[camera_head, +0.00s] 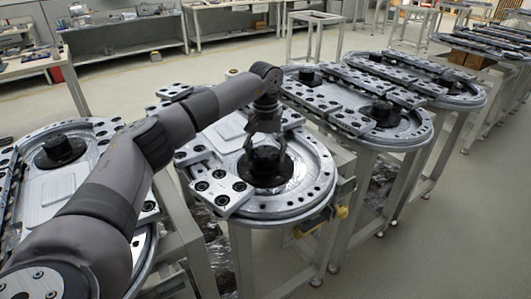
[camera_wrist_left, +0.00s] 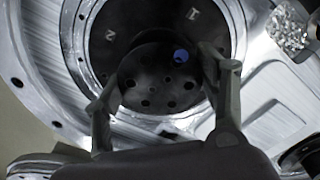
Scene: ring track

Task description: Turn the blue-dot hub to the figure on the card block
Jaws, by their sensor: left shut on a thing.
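The black hub (camera_head: 270,174) sits in the round end of the middle ring track. In the left wrist view the hub (camera_wrist_left: 150,84) shows a blue dot (camera_wrist_left: 180,56) on its top face, among several dark holes. The dark dial around it carries the figures 1 (camera_wrist_left: 194,14) and 2 (camera_wrist_left: 110,35); the blue dot lies on the side of the 1. My left gripper (camera_head: 266,152) reaches down from above and is shut on the hub, one finger on each side. I cannot make out a card block. My right gripper is not in view.
A similar track with a black hub (camera_head: 61,151) stands to the left, partly behind my arm. More tracks (camera_head: 392,120) stand in a row to the right. Yellow parts (camera_head: 342,212) stick out below the middle track's rim. Workbenches (camera_head: 120,38) line the back; the right floor is clear.

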